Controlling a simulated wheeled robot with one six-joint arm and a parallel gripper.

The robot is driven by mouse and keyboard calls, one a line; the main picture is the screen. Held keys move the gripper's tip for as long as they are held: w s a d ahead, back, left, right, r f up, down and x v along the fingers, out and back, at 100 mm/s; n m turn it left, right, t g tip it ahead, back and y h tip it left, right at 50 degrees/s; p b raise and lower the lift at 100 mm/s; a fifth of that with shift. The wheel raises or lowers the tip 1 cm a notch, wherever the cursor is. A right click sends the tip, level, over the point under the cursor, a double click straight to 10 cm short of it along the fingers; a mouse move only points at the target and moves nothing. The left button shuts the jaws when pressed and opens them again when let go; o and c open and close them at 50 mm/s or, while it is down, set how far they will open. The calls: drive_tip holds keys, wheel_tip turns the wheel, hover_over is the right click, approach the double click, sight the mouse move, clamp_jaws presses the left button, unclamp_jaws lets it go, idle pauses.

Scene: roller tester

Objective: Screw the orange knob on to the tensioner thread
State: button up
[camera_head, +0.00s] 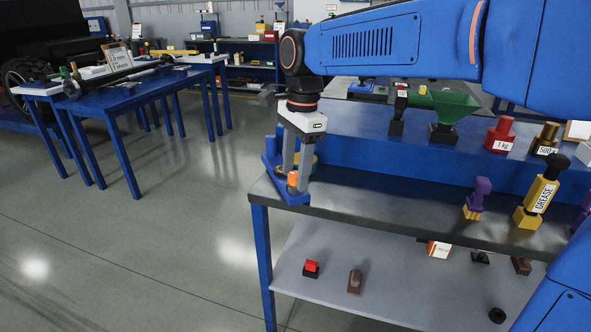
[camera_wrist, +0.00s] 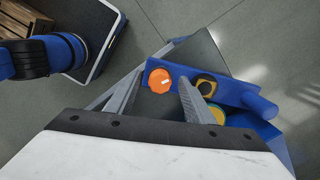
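The orange knob (camera_head: 292,179) stands upright on the front end of a blue fixture (camera_head: 297,198) at the table's left corner. In the wrist view the knob (camera_wrist: 160,82) is seen from above, on the blue fixture (camera_wrist: 236,92). My gripper (camera_head: 296,178) points down over it. In the wrist view my gripper (camera_wrist: 160,78) has its two fingers apart, one on each side of the knob, with small gaps showing.
The grey bench top (camera_head: 400,205) holds a purple-topped part (camera_head: 479,193) and a grease bottle (camera_head: 541,193) to the right. Weights, a green funnel (camera_head: 447,106) and other items stand on the raised blue shelf. The lower shelf (camera_head: 330,262) has small parts. Open floor lies left.

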sight(294, 174)
drive_tip(key=shift+o, duration=0.7)
drive_tip(key=shift+o, duration=1)
drive_tip(key=shift+r, duration=0.1)
drive_tip(key=shift+r, duration=1.65)
